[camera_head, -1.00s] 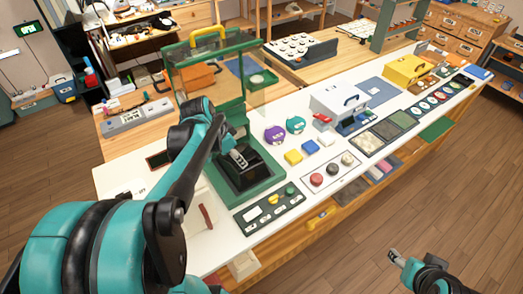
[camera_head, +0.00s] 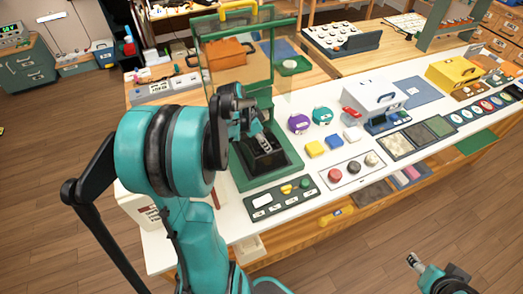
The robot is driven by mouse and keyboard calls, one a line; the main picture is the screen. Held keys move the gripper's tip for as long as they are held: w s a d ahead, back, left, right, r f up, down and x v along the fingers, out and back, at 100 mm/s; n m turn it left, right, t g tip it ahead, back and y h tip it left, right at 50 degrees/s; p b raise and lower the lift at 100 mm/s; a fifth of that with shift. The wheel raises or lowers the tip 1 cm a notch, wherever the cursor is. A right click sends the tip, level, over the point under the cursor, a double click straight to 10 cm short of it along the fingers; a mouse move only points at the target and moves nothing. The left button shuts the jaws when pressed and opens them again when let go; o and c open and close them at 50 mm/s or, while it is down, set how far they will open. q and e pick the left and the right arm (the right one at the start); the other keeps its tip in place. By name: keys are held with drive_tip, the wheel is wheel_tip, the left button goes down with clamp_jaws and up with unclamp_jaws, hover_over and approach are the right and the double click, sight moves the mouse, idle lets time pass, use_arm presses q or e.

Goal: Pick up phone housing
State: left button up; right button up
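A black block-like thing (camera_head: 274,163) sits inside the green-framed station (camera_head: 262,183) on the white table; it may be the phone housing, but I cannot tell for sure. My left gripper (camera_head: 264,146) reaches down over this black thing, its grey fingers at or just above it. Its fingers are too small to show whether they are apart, and contact is unclear. My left arm covers the left part of the station. My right gripper (camera_head: 412,260) hangs over the floor at lower right, away from the table, with no object visible in it.
A clear green-framed guard with a yellow handle (camera_head: 238,8) stands raised behind the station. A dark panel with buttons (camera_head: 267,199) lies in front. Purple (camera_head: 299,124) and teal (camera_head: 322,115) round things, coloured blocks and a white case (camera_head: 372,98) stand to the right.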

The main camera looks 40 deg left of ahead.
use_arm(q)
clamp_jaws()
drive_tip(key=shift+r, duration=0.25)
